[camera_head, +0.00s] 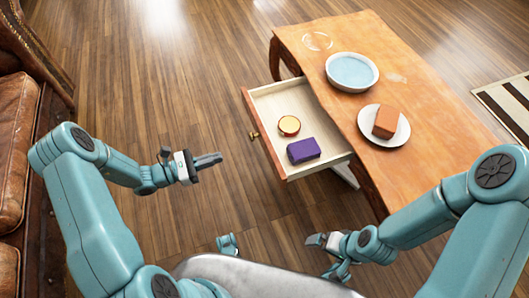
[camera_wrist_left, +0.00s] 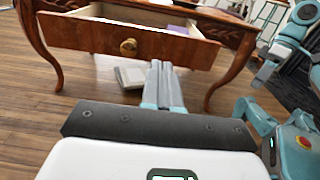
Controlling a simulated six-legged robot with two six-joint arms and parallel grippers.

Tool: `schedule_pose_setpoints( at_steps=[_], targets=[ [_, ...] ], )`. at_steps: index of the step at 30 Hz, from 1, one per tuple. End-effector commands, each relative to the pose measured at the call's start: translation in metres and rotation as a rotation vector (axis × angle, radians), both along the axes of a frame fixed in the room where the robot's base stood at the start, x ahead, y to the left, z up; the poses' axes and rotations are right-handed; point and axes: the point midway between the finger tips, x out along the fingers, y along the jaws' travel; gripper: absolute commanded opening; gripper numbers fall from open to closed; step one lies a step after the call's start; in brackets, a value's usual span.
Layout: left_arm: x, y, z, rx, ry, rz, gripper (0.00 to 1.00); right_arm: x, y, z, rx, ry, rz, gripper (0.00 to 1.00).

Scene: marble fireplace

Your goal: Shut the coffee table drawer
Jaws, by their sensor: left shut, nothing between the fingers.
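The wooden coffee table (camera_head: 430,165) stands at the right in the head view. Its drawer (camera_head: 338,159) is pulled out toward the left and holds a round yellow-topped item (camera_head: 289,125) and a purple box (camera_head: 303,150). The drawer's brass knob (camera_head: 254,135) faces my left arm; the knob also shows in the left wrist view (camera_wrist_left: 128,47). My left gripper (camera_head: 218,158) is shut and empty, in front of the drawer and apart from it. My right gripper (camera_head: 312,240) is near the bottom middle, below the drawer; its jaws are too small to judge.
On the table top are a pale blue bowl (camera_head: 352,72) and a white plate (camera_head: 402,136) with an orange-brown block (camera_head: 386,122). A brown leather sofa (camera_head: 14,160) stands at the left. Books (camera_wrist_left: 131,76) lie beneath the table. Wood floor between sofa and drawer is clear.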

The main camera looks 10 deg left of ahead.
Motion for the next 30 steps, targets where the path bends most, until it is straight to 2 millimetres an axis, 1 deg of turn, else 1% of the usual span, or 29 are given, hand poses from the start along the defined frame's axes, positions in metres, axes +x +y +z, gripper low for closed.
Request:
schedule_pose_setpoints(
  at_steps=[2, 5, 15, 19, 24, 30],
  targets=[
    [0.004, -0.003, 0.0, -0.003, -0.003, 0.003, 0.0, 0.0, 0.0, -0.002, 0.0, -0.001, 0.0, 1.0],
    [0.011, -0.015, 0.0, -0.003, -0.003, -0.001, 0.0, 0.001, -0.001, -0.005, -0.001, -0.003, -0.003, 1.0],
    [0.051, -0.076, -0.001, 0.0, -0.001, -0.006, 0.0, 0.005, -0.004, -0.023, -0.004, -0.009, -0.018, 1.0],
    [0.064, -0.095, -0.001, -0.001, -0.002, -0.006, 0.0, 0.006, -0.006, -0.03, -0.005, -0.012, -0.024, 1.0],
    [0.073, -0.11, 0.0, 0.001, -0.001, -0.004, 0.0, 0.007, -0.007, -0.034, -0.006, -0.013, -0.028, 1.0],
    [0.076, -0.114, 0.001, 0.0, 0.0, -0.004, 0.0, 0.008, -0.007, -0.034, -0.006, -0.014, -0.03, 1.0]
  ],
)
